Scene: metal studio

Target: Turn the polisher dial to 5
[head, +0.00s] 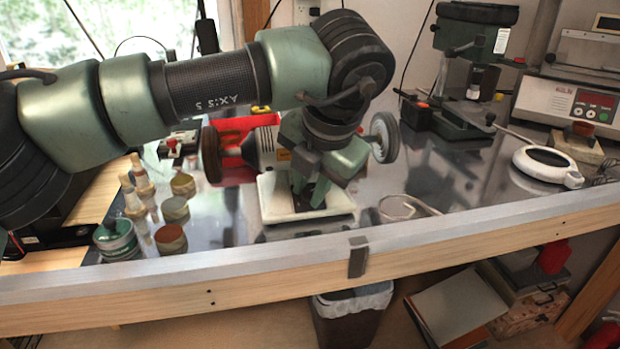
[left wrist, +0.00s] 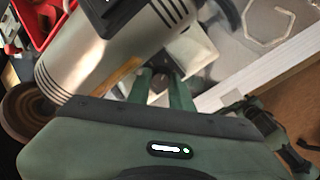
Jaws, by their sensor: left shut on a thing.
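The polisher (head: 264,147) stands on the metal bench with a buffing wheel at each end and a white base (head: 276,207). Its silver ribbed motor body also shows in the left wrist view (left wrist: 95,62). My left gripper (head: 309,196) reaches down in front of the polisher, over the base. In the left wrist view, its two green fingers (left wrist: 161,88) are closed around a small dark knob, the dial (left wrist: 159,84), at the front of the polisher. The dial's numbers and pointer cannot be read. In the head view my gripper hides the dial. My right gripper is not in view.
Small pots (head: 171,238) and upright brushes or tools stand left of the polisher, with a red bin (head: 236,133) behind it. A bent wire loop (head: 408,207) lies to the right. A white round device (head: 546,166) stands farther right. The bench's front edge is close.

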